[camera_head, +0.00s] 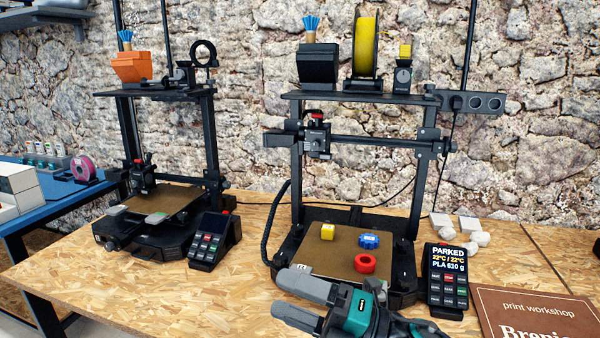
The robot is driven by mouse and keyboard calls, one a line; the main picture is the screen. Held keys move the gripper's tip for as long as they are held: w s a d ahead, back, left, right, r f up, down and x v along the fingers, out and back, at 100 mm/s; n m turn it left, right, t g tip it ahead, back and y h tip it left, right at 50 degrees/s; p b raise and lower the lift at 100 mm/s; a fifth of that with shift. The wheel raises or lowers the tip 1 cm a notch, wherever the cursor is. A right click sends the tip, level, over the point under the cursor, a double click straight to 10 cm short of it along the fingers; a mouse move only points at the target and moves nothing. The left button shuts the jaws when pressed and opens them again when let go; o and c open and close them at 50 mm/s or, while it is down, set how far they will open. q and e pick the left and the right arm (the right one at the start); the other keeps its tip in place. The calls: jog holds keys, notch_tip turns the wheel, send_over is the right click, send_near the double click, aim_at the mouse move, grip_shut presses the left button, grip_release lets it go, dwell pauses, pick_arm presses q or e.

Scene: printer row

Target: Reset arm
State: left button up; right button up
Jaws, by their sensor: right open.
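My right gripper (302,302) shows at the bottom centre, in front of the right printer's bed. Its two grey fingers point left and are apart, with nothing between them. The teal and black gripper body hides part of the printer's front edge. My left gripper is not in view.
The left printer (150,240) stands on the wooden bench (120,290). The right printer's control box (447,276) reads PARKED. A brown sign (535,315) lies at the lower right. White lumps (474,239) sit behind the control box. The bench between the printers is mostly clear.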

jog(key=s+d+f+m+t+h+p, duration=0.1)
jog(key=d+f+m+t+h, duration=0.45)
jog(key=m, duration=0.55)
jog(key=s+d+f+m+t+h+p, duration=0.1)
jog(key=d+f+m+t+h, duration=0.4)
jog(key=m, duration=0.7)
jog(key=s+d+f+m+g+h, duration=0.2)
jog(key=s+d+f+m+h, duration=0.1)
jog(key=s+f, duration=0.3)
jog(key=s+d+f+m+g+h, duration=0.3)
jog(key=s+d+f+m+h, duration=0.1)
jog(key=f, duration=0.5)
jog(key=s+d+m, duration=0.1)
jog(key=s+m, duration=0.1)
jog(key=s, duration=0.1)
jog(key=shift+f+m, duration=0.15)
jog(key=shift+m, duration=0.15)
jog(key=shift+w+d, duration=0.1)
